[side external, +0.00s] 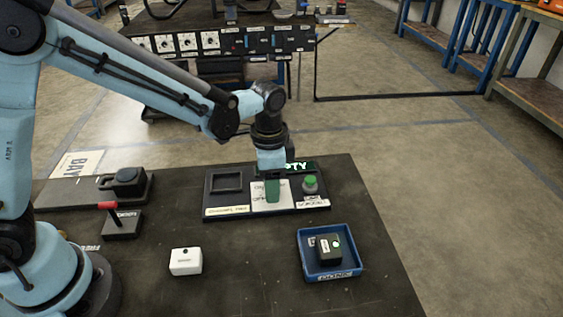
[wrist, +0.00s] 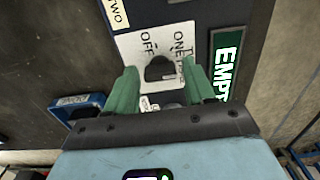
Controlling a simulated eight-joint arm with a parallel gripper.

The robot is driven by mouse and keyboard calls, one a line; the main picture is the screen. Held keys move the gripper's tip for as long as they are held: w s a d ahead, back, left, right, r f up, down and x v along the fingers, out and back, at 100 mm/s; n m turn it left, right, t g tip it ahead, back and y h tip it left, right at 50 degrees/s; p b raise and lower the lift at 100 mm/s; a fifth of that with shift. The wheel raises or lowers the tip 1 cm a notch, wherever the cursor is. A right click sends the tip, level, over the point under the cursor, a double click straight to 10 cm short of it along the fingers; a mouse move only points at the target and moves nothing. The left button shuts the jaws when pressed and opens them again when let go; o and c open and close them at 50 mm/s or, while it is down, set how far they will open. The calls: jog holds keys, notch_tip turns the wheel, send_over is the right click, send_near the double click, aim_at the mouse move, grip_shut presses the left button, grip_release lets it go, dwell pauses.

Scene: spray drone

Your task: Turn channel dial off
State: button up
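My gripper (wrist: 160,75) is open, one finger on each side of the dial. In the side view my gripper (side external: 272,192) points down over the white plate (side external: 259,199) and hides the dial.
The dial's panel also carries a square recess (side external: 227,181), a green button (side external: 310,182) and a lit EMPTY sign (side external: 300,167). A blue tray (side external: 304,262) holding a dark box (side external: 329,249), a white box (side external: 186,262) and a red-handled switch (side external: 121,222) stand nearby.

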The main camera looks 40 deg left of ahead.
jog(key=c, duration=0.8)
jog(key=shift+n, duration=0.4)
jog(key=n, duration=1.7)
